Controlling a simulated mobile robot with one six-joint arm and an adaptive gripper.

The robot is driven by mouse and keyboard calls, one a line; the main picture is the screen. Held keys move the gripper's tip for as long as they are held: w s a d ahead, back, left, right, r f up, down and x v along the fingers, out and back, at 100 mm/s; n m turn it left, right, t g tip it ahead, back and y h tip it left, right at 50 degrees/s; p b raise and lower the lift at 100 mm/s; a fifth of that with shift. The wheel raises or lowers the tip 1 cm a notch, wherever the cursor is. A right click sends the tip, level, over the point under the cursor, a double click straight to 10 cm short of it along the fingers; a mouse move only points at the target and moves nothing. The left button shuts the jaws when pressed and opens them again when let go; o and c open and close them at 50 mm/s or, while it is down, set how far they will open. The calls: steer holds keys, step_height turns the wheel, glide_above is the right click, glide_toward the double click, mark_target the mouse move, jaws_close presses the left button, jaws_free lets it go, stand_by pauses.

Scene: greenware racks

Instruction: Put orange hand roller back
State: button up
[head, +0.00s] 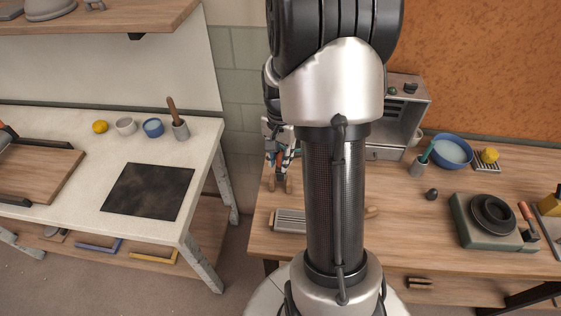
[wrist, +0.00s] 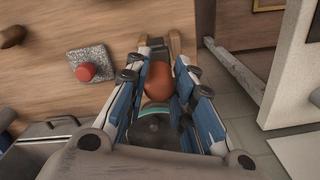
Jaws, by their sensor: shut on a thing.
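My gripper (wrist: 167,62) is shut on the orange hand roller (wrist: 159,76), whose rounded orange part shows between the blue-padded fingers in the wrist view. The rest of the roller is hidden by the fingers or hard to make out. In the head view my gripper (head: 280,158) is above the left end of the wooden bench, partly behind my arm. A wooden stand with two upright prongs (head: 271,186) is just below it. A prong (wrist: 176,43) also shows beyond the fingertips in the wrist view. I cannot tell whether the roller touches the stand.
A grey slatted tray (head: 290,220) lies near the bench front. A red knob-like thing (wrist: 87,71) sits on a speckled block (wrist: 100,55). A grey metal box (head: 405,105) stands at the back. A floor gap separates the bench from the white table (head: 75,190).

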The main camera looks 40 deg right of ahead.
steer(key=shift+f, duration=0.55)
steer(key=shift+f+b, duration=0.35)
steer(key=shift+f, duration=0.2)
steer(key=shift+f, duration=0.1)
steer(key=o, duration=0.9)
steer(key=shift+o, duration=0.2)
